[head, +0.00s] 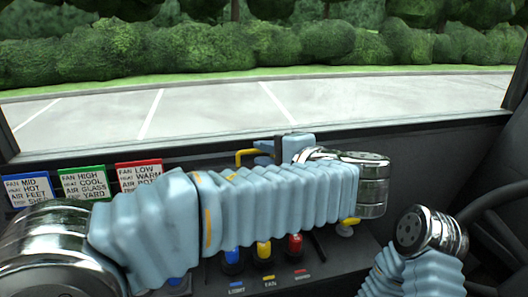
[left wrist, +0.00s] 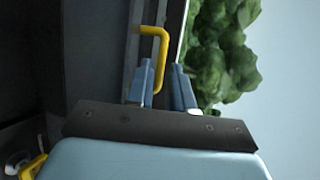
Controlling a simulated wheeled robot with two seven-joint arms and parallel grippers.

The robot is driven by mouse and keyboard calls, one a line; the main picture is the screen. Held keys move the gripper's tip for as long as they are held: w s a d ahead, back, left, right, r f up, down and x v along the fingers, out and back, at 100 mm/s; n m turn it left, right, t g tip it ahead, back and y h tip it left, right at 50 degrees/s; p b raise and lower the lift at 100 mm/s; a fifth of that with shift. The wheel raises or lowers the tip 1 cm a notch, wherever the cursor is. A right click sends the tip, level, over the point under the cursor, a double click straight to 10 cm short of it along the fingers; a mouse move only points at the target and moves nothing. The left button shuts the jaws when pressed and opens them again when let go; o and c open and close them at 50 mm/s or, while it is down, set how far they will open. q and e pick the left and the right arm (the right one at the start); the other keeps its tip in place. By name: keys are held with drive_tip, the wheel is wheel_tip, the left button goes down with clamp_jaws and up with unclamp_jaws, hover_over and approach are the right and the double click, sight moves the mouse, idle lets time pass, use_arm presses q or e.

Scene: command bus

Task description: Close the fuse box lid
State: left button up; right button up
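A yellow handle (head: 246,154) stands up behind my left arm, at the far edge of the dash. I take it for the fuse box lid's handle; the lid itself is mostly hidden by my arm. My left gripper (head: 270,148) is at the right end of this handle. In the left wrist view, its two blue fingers (left wrist: 163,90) stand apart, and one leg of the yellow handle (left wrist: 161,50) reaches down between them, close to the left finger. I cannot tell whether they touch. My right arm shows at lower right; its gripper is out of view.
Label cards (head: 84,183) stand at left on the dash. Blue, yellow and red switches (head: 264,249) sit below my left arm. Another yellow part (head: 349,222) shows under its elbow. A steering wheel (head: 490,200) is at right; a windshield lies behind.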

use_arm(q)
drive_tip(key=shift+w+a+f, duration=0.1)
drive_tip(key=shift+w+a, duration=0.15)
drive_tip(key=shift+w, duration=0.15)
drive_tip(key=shift+c, duration=0.3)
clamp_jaws()
idle(0.9)
